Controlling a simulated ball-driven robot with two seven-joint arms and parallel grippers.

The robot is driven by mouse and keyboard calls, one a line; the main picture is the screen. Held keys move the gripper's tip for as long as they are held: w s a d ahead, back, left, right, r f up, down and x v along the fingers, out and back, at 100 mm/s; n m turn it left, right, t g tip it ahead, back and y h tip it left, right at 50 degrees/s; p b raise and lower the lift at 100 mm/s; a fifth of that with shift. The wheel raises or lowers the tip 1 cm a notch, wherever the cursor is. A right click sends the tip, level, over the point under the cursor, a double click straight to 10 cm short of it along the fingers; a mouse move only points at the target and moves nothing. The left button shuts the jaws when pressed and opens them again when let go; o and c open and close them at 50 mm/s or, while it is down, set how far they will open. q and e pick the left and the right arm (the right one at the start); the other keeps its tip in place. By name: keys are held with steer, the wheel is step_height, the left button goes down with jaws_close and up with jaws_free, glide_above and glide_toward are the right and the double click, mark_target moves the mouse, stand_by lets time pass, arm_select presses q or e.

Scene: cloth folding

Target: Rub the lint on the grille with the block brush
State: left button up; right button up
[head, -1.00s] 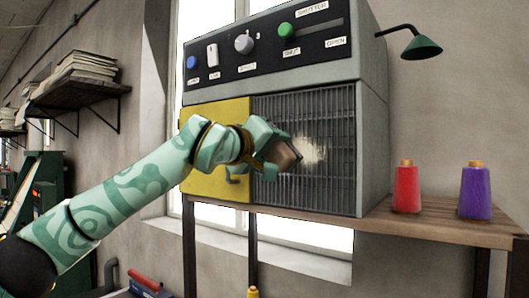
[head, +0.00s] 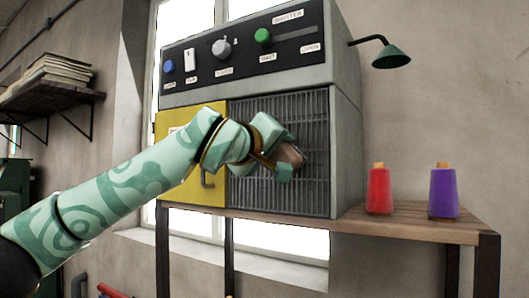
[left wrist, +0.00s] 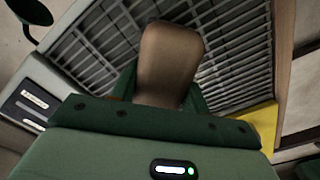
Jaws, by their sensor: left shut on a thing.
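My left gripper (head: 284,154) is shut on the brown block brush (head: 293,157) in front of the right half of the grille (head: 315,120). The brush also shows in the left wrist view (left wrist: 168,62), its rounded brown back toward the camera and the grille bars (left wrist: 100,50) behind it. I cannot tell whether its bristles touch the bars. No pale lint patch shows clearly now; the brush and fingers cover that part of the grille. My right gripper is out of view.
A yellow door (head: 175,130) with a handle is left of the grille. Knobs and switches (head: 222,47) are above. A red spool (head: 379,192) and a purple spool (head: 443,193) stand on the wooden shelf (head: 405,221) to the right. A green lamp (head: 391,57) juts out above them.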

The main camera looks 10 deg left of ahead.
mark_target(287, 147)
arm_select(q)
steer(key=shift+s+d, duration=0.2)
steer(key=shift+d, duration=0.45)
steer(key=shift+s+d+f+b, duration=0.15)
steer(key=shift+s+d+b, duration=0.2)
steer(key=shift+d, duration=0.35)
steer(key=shift+s+d, duration=0.25)
steer(key=shift+d, duration=0.7)
steer(key=shift+s+a+b, duration=0.2)
steer(key=shift+s+b, duration=0.1)
steer(key=shift+b, duration=0.4)
steer(key=b+v, duration=0.2)
steer(key=v, duration=0.2)
steer(key=shift+s+a+b, duration=0.25)
steer(key=shift+s+b, duration=0.05)
steer(key=shift+s, duration=0.2)
